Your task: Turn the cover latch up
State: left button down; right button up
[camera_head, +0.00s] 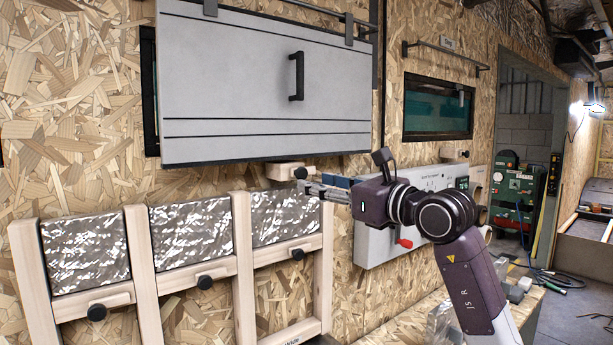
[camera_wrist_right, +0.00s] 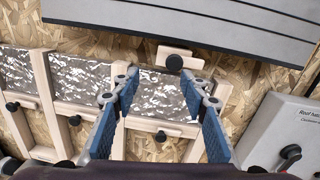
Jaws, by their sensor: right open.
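The cover latch (camera_head: 285,171) is a pale wooden block just under the lower edge of the grey cover (camera_head: 265,80). It lies roughly level. In the right wrist view the latch (camera_wrist_right: 193,62) shows its round black knob (camera_wrist_right: 174,62), ahead of my fingertips. My right gripper (camera_head: 308,183) reaches in from the right, close to the latch in the head view. In the wrist view its two blue fingers (camera_wrist_right: 167,92) stand apart with nothing between them. The gripper looks apart from the latch, though the exact gap is hard to tell. My left gripper is not in view.
Wooden frames hold silvery panels (camera_head: 190,240) below, each with a wooden latch and black knob (camera_head: 205,282). A grey control box (camera_head: 375,248) with a red handle is mounted right of them. The cover has a black handle (camera_head: 297,76). A dark window (camera_head: 438,107) is further right.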

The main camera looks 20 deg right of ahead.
aim_at(303, 174)
jog(key=shift+h, duration=0.6)
jog(key=w+p, duration=0.1)
jog(key=w, duration=0.1)
jog(key=w+p, duration=0.1)
jog(key=w, duration=0.1)
jog(key=w+r+p, duration=0.1)
jog(key=w, duration=0.1)
jog(key=shift+w+a+p, duration=0.2)
jog(key=shift+p, duration=0.1)
jog(key=shift+w+a+f, duration=0.1)
jog(key=shift+w+a, duration=0.1)
jog(key=shift+w, duration=0.35)
grip_shut()
